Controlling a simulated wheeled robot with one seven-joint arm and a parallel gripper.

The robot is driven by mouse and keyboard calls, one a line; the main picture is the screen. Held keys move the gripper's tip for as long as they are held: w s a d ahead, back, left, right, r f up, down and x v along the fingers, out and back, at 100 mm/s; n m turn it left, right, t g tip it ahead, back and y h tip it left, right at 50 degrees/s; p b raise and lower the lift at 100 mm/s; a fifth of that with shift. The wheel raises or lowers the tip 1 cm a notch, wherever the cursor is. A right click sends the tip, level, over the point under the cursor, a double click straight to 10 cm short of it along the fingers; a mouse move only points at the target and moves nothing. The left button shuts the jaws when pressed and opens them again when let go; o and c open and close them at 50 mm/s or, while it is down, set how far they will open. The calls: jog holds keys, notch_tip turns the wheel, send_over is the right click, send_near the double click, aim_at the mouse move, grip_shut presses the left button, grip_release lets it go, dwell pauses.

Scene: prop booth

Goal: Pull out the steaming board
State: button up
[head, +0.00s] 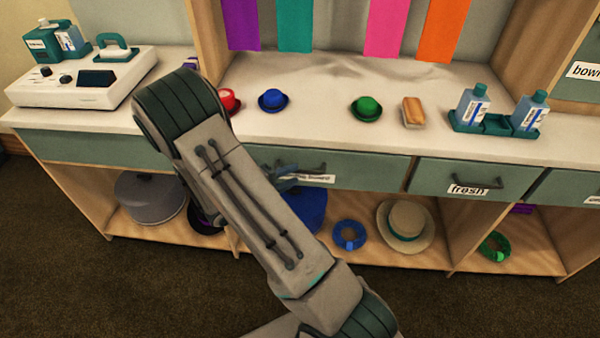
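The steaming board front (370,170) is a grey-green panel under the counter, with a dark bar handle (312,169) and a white label partly hidden by my arm. The readable end of the label seems to say "board". The panel looks flush with the counter front. My gripper (284,176) is at the left part of this handle, mostly hidden behind my forearm. Only a bit of its grey-blue fingers shows. I cannot tell whether they are around the handle or just beside it, or whether they are shut.
A drawer labelled "fresh" (466,178) is to the right. On the counter (330,135) stand a blue hat (272,100), a green hat (366,108), a brush (413,112) and bottles (471,108). Below are a straw hat (405,224) and a blue ring (349,235). The floor in front is clear.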

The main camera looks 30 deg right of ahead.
aim_at(300, 170)
jog(key=shift+x, duration=1.9)
grip_shut()
